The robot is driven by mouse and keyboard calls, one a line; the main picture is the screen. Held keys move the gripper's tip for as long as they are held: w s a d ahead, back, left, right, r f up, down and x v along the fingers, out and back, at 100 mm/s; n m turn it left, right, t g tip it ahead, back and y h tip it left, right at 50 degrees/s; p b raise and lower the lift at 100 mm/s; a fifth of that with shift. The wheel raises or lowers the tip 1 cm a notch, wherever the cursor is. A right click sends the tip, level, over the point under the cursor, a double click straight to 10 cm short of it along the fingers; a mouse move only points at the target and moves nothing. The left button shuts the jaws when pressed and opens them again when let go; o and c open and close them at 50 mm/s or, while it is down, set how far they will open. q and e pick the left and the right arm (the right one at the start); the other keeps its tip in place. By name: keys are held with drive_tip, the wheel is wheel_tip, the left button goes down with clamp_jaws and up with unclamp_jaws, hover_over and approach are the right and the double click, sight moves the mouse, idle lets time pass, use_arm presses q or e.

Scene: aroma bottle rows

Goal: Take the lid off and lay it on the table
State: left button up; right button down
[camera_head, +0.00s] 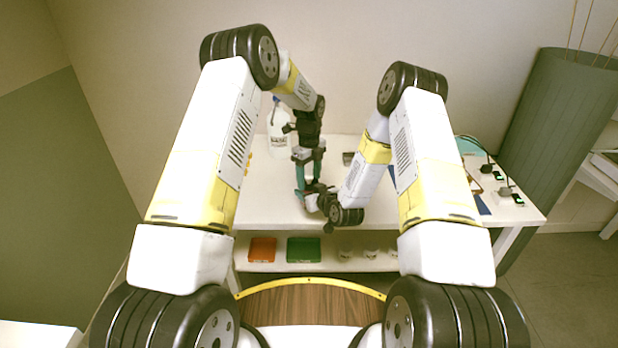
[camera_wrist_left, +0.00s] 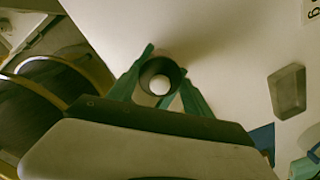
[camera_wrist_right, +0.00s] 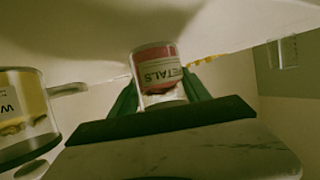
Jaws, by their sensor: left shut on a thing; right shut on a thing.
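A clear jar with red contents and a label ending in "ETALS" (camera_wrist_right: 156,72) sits between the fingers of my right gripper (camera_wrist_right: 160,92) in the right wrist view. My right gripper (camera_head: 312,196) comes in low from the right in the head view and is shut on the jar. My left gripper (camera_head: 309,180) points down from above it and is shut on the lid. In the left wrist view the lid (camera_wrist_left: 160,84) is a dark round piece with a pale round centre, between the teal fingers of my left gripper (camera_wrist_left: 162,78). The grippers mostly hide jar and lid in the head view.
A white bottle (camera_head: 279,138) stands on the white table (camera_head: 262,205) behind my left gripper. A jar with yellow contents (camera_wrist_right: 22,112) is left in the right wrist view. A grey dish (camera_wrist_left: 288,92) lies right in the left wrist view. The table's front left is clear.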

sight(309, 176)
use_arm(q)
drive_tip(key=shift+r, duration=0.25)
idle(0.4)
drive_tip(key=shift+r, duration=0.85)
drive_tip(key=shift+r, duration=2.05)
use_arm(e)
drive_tip(key=shift+c, duration=2.1)
unclamp_jaws()
